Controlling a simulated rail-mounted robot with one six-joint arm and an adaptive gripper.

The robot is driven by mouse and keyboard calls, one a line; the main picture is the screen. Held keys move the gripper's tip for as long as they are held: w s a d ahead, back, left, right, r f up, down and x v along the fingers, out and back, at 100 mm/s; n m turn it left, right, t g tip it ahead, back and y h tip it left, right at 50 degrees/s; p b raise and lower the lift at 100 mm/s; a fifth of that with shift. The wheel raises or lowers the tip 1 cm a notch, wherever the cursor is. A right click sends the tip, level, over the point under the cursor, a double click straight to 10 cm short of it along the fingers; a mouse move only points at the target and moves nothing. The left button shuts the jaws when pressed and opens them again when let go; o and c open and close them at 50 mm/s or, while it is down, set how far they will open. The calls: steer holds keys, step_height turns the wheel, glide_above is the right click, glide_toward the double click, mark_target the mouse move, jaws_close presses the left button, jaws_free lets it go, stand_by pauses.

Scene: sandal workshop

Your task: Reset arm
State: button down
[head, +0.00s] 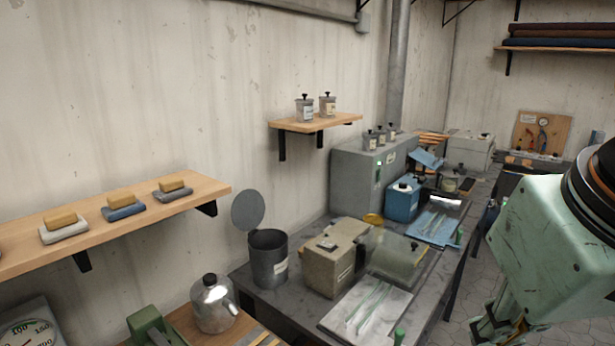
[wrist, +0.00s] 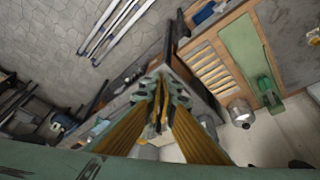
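My arm hangs at the right edge of the head view, with its pale green wrist housing over the floor beside the workbench. Part of my gripper shows at the bottom edge there, cut off by the frame. In the wrist view my gripper (wrist: 161,88) points down over the workshop. Its two yellow-brown fingers run inward to dark, toothed tips that appear close together. I cannot tell whether the tips touch. I see no object held between them.
The grey workbench (head: 285,318) holds a lidded metal canister (head: 269,262), a beige box (head: 333,262) and a blue container (head: 402,200). A wall shelf (head: 190,192) carries several soap-like blocks on dishes. Tiled floor (wrist: 50,40) lies open beside the bench.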

steer(key=s, duration=0.2)
steer(key=s+a, duration=0.1)
steer(key=shift+s+f, duration=0.3)
steer(key=shift+s, duration=0.1)
steer(key=shift+w+d, duration=0.1)
steer(key=shift+d, duration=0.05)
stand_by(1.1)
